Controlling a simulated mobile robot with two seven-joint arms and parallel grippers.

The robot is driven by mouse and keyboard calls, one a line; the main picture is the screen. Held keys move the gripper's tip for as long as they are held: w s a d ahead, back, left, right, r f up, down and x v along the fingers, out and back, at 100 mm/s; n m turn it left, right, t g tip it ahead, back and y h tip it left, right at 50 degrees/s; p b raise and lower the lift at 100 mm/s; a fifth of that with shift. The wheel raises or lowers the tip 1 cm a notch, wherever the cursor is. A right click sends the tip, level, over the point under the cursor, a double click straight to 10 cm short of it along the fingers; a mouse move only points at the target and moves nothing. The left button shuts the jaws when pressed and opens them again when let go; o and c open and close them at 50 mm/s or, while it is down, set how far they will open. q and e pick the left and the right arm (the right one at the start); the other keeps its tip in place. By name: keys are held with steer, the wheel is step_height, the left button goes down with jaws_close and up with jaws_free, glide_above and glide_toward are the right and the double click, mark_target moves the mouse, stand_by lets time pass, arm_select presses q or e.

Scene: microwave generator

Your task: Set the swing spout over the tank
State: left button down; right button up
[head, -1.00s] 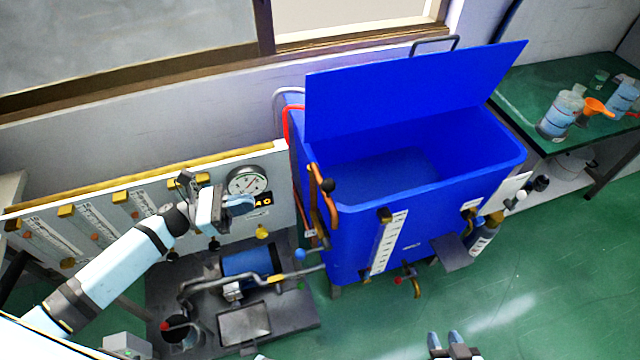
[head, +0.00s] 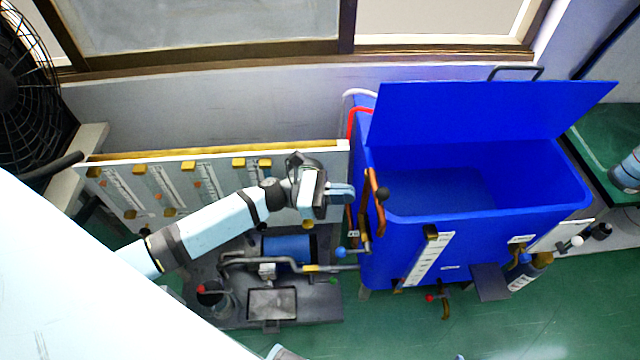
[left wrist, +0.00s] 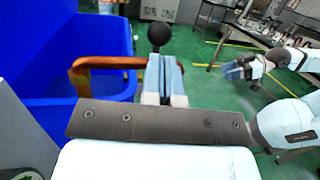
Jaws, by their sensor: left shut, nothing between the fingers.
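The swing spout is a copper pipe (head: 370,190) at the left end of the blue tank (head: 440,236), by its left rim. A black ball knob (head: 383,193) sits beside the pipe. My left gripper (head: 347,194) is shut and empty just left of the spout. In the left wrist view, the spout (left wrist: 84,74) runs crosswise behind my closed left fingers (left wrist: 161,78), which hide part of it. The black knob (left wrist: 158,34) shows just beyond the fingertips; contact cannot be told. My right gripper (left wrist: 238,70) shows small in the left wrist view, its opening unclear.
The tank's lid (head: 490,110) is raised at the back. A gauge board (head: 165,190) stands left of the tank, with a blue pump (head: 288,248) below it. A blue-knobbed valve (head: 341,253) is below the spout. A green table (head: 592,140) is at right.

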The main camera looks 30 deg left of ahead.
mark_target(377, 192)
arm_select(q)
steer(key=p+x, duration=0.1)
steer(key=x, duration=0.3)
steer(key=shift+f, duration=0.1)
stand_by(0.4)
